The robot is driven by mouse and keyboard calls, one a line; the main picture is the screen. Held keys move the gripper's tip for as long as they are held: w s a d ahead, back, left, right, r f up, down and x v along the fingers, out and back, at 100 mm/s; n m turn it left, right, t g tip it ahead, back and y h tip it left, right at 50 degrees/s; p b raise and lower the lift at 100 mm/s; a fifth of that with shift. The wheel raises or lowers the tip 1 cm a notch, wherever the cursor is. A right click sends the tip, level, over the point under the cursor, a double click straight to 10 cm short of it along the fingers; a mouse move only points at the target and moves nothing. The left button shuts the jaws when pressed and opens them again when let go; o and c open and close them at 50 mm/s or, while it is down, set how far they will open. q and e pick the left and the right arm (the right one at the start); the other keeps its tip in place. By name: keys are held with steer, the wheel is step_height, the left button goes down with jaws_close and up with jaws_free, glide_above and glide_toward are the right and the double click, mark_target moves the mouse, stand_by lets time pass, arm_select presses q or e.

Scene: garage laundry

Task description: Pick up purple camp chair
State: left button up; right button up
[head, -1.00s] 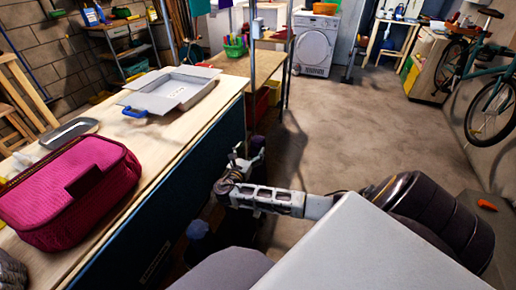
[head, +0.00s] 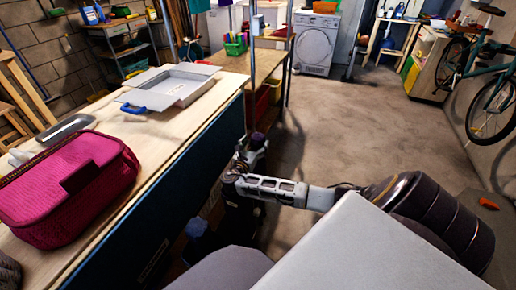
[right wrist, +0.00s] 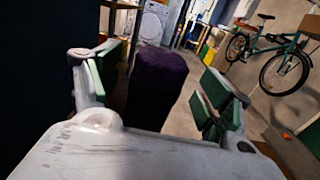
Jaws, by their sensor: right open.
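The purple camp chair (right wrist: 157,84) shows in the right wrist view as a dark purple rolled bundle, standing roughly upright. It lies between the two spread green-padded fingers of my right gripper (right wrist: 160,88), farther out from the palm. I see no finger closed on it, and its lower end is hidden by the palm. In the head view my right gripper (head: 246,158) is beside the workbench's right side, and the chair is mostly hidden around it. My left gripper is out of view.
The workbench (head: 190,125) on the left holds a magenta bag (head: 70,190) and a grey open box (head: 172,84). Its dark side panel stands close to my right gripper. Open concrete floor (head: 345,125) lies to the right, with a bicycle (head: 485,85) by the right wall.

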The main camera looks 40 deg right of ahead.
steer(key=shift+x, duration=1.05)
jaws_close()
steer(key=shift+r, duration=0.15)
